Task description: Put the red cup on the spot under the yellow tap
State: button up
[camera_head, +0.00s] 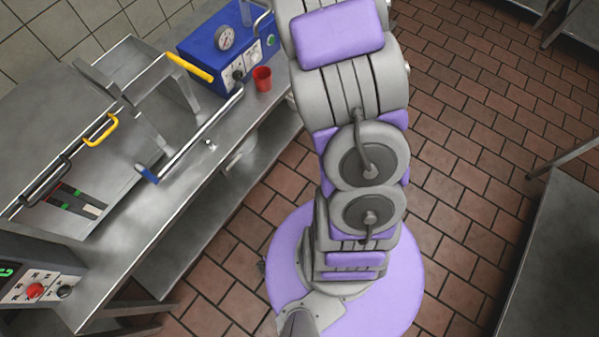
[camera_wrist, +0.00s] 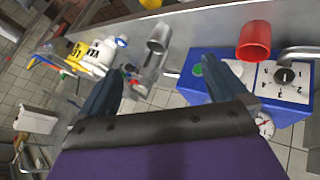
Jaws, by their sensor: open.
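The red cup (camera_head: 262,79) stands upright on the steel counter, close in front of the blue machine. In the wrist view the cup (camera_wrist: 254,40) is at the upper right, beyond the right finger and apart from it. A yellow bar-like part (camera_head: 190,67), possibly the yellow tap, sticks out left of the blue machine; I cannot tell for sure, nor make out the spot under it. My gripper (camera_wrist: 163,68) is open, with nothing between its two dark fingers. It is outside the head view, where my arm runs out at the top.
The blue machine (camera_head: 207,47) has a gauge and knobs. A long steel bar with a blue end (camera_head: 148,173) crosses the counter (camera_head: 215,128). A yellow handle (camera_head: 101,130) is at left. A metal cup (camera_wrist: 159,38) and white bottles (camera_wrist: 99,55) show in the wrist view.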

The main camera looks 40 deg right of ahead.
jog(key=s+a+r+m+g, duration=0.2)
jog(key=s+a+r+g, duration=0.2)
jog(key=s+a+r, duration=0.65)
jog(key=s+a+r+g+y, duration=0.2)
jog(key=s+a+g+y, duration=0.2)
jog(key=s+a, duration=1.7)
jog(key=s+y, duration=0.1)
jog(key=s, duration=0.3)
jog(key=shift+s+a+r, duration=0.2)
jog(key=shift+s, duration=0.05)
